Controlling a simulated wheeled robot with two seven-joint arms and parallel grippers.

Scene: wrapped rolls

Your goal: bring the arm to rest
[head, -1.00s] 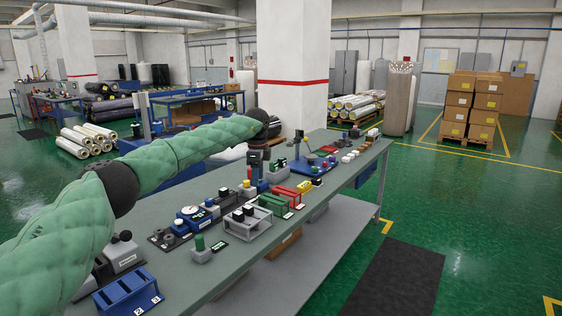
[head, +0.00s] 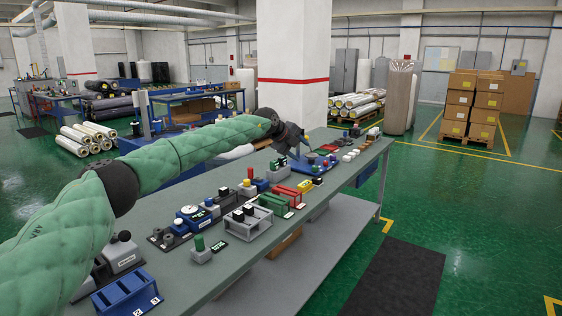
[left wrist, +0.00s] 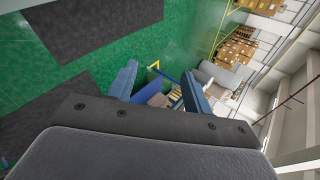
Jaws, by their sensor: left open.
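My left arm, in a green quilted sleeve, reaches from the left over the workbench (head: 232,287) in the head view. My left gripper (head: 299,150) is at the far part of the bench, above or beside a blue fixture (head: 313,164); I cannot tell whether it touches it. In the left wrist view the two blue-grey fingers of the gripper (left wrist: 158,85) stand apart, with nothing held between them. Floor and distant stacks show past the fingers. My right gripper is not in view.
On the bench are a blue slotted block (head: 127,293), a grey rack (head: 247,223), a green-topped block (head: 200,250), red trays (head: 291,194) and several small parts. A dark mat (head: 397,280) lies on the green floor. Stacked boxes (head: 472,100) and wrapped rolls (head: 355,104) stand beyond.

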